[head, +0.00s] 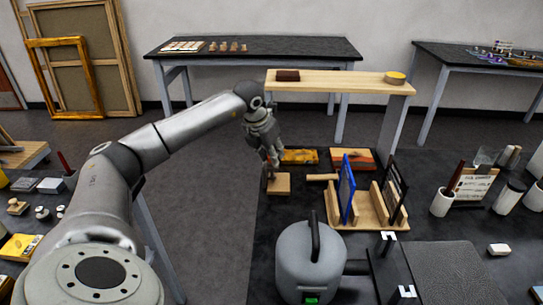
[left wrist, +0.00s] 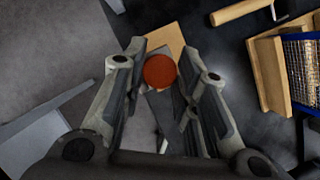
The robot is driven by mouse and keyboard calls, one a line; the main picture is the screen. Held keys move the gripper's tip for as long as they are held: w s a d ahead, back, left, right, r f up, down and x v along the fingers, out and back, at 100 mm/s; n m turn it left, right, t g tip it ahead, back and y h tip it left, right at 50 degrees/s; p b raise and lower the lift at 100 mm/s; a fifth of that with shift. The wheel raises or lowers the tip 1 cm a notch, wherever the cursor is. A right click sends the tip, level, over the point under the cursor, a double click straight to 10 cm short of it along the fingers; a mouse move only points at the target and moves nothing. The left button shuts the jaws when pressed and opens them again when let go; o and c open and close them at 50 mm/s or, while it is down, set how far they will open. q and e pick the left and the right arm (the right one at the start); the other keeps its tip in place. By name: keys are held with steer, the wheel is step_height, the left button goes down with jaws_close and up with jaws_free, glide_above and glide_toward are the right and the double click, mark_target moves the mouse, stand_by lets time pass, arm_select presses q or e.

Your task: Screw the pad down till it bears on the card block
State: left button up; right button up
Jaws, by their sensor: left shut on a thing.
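A round red-brown knob (left wrist: 160,72) sits between the two fingers of my left gripper in the left wrist view. In the head view my left gripper (head: 269,160) points down and is shut on this knob, which shows there only as a small brown bit by the fingertips. A tan block (head: 281,185), perhaps the card block, lies just below at the bench's left edge; its corner also shows beyond the knob in the left wrist view (left wrist: 166,38). The pad is not clearly seen, so I cannot tell whether it touches the block. My right gripper is not in view.
A wooden rack (head: 372,216) with a blue-framed panel (head: 347,188) stands to the right. A wooden-handled roller (head: 321,177) lies between. A grey canister (head: 311,262) stands in front. A raised wooden shelf (head: 340,84) is behind. Floor lies left of the bench.

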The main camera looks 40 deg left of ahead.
arm_select(q)
steer(key=m+h, duration=0.1)
steer(key=m, duration=0.3)
steer(key=shift+a+r+m+h+p, duration=0.1)
steer(key=shift+a+m+h+p, duration=0.1)
steer(key=shift+m+h+p, duration=0.15)
steer(key=m, duration=0.2)
steer(key=m+h+p, duration=0.1)
steer(key=shift+w+a+m+g+h, duration=0.1)
steer(key=shift+m+g+h, duration=0.15)
steer(key=shift+m+g, duration=0.15)
steer(key=shift+m+g+h+p, duration=0.35)
steer(key=shift+m+g+h, duration=0.05)
steer(key=shift+m, duration=0.85)
steer(key=m+g, duration=0.1)
steer(key=m, duration=0.2)
steer(key=shift+w+m+h, duration=0.15)
steer(key=shift+m+h, duration=0.15)
steer(key=shift+a+m+g+b, duration=0.1)
steer(key=shift+m+g+b, duration=0.5)
steer(key=shift+m, duration=1.3)
steer(key=shift+g, duration=0.3)
steer(key=o, duration=1)
